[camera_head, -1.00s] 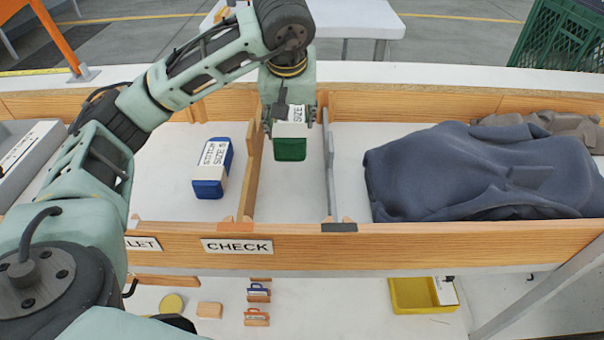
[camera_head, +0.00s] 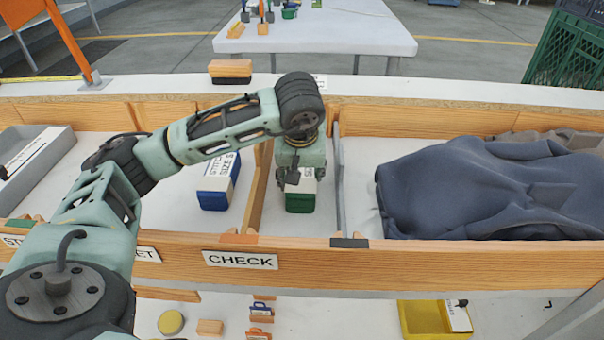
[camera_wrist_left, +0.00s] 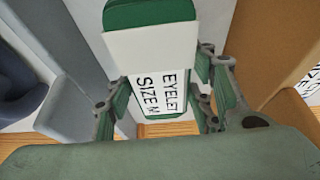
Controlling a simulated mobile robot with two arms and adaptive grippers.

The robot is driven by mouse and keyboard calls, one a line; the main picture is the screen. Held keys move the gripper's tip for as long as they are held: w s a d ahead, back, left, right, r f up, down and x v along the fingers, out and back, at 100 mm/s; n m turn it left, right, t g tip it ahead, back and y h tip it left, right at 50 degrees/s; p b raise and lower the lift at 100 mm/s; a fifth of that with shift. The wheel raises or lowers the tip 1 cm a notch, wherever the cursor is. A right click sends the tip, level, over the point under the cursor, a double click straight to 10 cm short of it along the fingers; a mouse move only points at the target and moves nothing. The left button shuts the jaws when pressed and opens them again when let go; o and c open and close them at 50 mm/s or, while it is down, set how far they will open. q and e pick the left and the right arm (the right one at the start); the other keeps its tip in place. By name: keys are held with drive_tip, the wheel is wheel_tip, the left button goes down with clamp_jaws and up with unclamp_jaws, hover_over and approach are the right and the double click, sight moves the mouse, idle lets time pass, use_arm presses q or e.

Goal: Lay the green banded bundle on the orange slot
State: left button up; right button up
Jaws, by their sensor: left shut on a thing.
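The green banded bundle (camera_head: 300,202) has a white band and is in the narrow bay between a wooden divider and a grey divider. In the left wrist view the band on the bundle (camera_wrist_left: 150,55) reads "EYELET SIZE M". My left gripper (camera_head: 299,181) points down and is shut on the bundle, with a finger on each side. I cannot tell whether the bundle touches the bay floor. An orange tab (camera_head: 238,238) marks the front rail at the foot of the wooden divider. My right gripper is not in view.
A blue banded bundle (camera_head: 218,184) lies in the bay to the left. The wooden divider (camera_head: 258,190) and grey divider (camera_head: 340,180) flank the held bundle closely. A dark cloth heap (camera_head: 480,192) fills the right bay. The front rail (camera_head: 400,262) carries a "CHECK" label.

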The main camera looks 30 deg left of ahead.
use_arm(q)
drive_tip(key=shift+f, duration=0.15)
drive_tip(key=o, duration=1.4)
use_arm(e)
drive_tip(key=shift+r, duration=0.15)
use_arm(q)
drive_tip(key=shift+d+r, duration=0.1)
drive_tip(key=shift+r, duration=0.35)
drive_tip(key=p+v, duration=0.2)
drive_tip(key=v, duration=0.9)
drive_tip(key=shift+s+r+p, duration=0.15)
drive_tip(key=shift+p, duration=0.2)
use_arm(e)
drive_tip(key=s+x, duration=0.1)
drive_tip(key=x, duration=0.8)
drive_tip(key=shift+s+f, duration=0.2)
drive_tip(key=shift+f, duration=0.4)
